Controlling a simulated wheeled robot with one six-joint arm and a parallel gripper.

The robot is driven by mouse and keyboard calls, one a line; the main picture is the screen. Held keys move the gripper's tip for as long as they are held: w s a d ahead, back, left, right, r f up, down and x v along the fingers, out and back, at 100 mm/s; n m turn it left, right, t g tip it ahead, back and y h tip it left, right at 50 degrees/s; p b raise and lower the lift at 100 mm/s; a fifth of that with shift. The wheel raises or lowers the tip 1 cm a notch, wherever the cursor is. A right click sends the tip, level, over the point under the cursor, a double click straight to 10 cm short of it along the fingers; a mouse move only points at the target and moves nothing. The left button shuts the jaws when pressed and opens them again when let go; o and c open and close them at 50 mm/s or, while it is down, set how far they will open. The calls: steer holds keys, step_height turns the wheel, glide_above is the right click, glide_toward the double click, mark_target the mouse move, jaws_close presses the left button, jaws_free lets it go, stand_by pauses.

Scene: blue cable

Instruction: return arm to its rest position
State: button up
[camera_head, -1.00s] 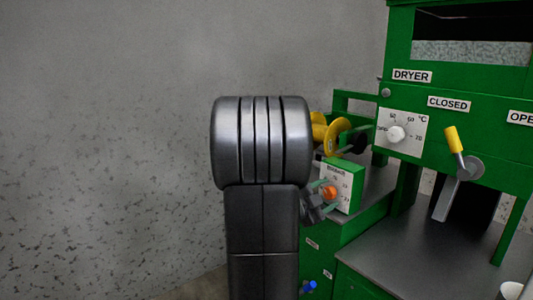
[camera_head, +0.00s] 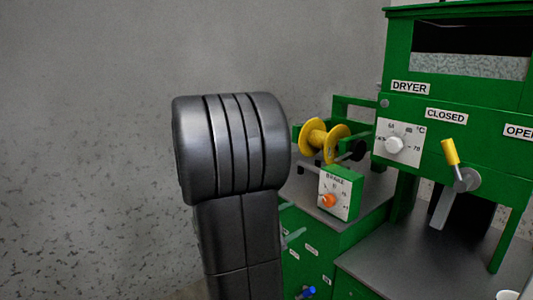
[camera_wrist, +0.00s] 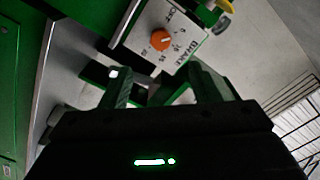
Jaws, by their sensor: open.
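My arm (camera_head: 232,150) stands large in the left middle of the head view and hides most of my gripper. In the wrist view my gripper (camera_wrist: 162,86) shows two green-grey fingers spread apart with nothing between them. Beyond the fingertips is the white brake panel (camera_wrist: 174,22) with its orange knob (camera_wrist: 161,40). In the head view the green brake box (camera_head: 341,192) stands clear to the right of my arm.
A yellow spool (camera_head: 325,139) sits behind the brake box on the green bench. The green dryer (camera_head: 400,60) with a white dial (camera_head: 394,144) and yellow-handled lever (camera_head: 451,153) stands right. A blue knob (camera_head: 308,291) shows low. The grey wall side at left is free.

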mark_target(327, 201)
steer(key=b+x, duration=0.2)
steer(key=x, duration=1.1)
steer(key=shift+w+d, duration=0.1)
steer(key=shift+d, duration=0.05)
steer(key=shift+r+n+p, duration=0.25)
steer(key=shift+n+p, duration=0.45)
steer(key=shift+n, duration=0.5)
steer(key=n+p, duration=0.2)
steer(key=n, duration=0.2)
steer(key=shift+f, duration=0.1)
steer(key=n+p, duration=0.2)
steer(key=n, duration=0.1)
steer(key=shift+n, duration=0.4)
steer(key=p+v, duration=0.1)
steer(key=v, duration=0.6)
steer(key=shift+d+f, duration=0.15)
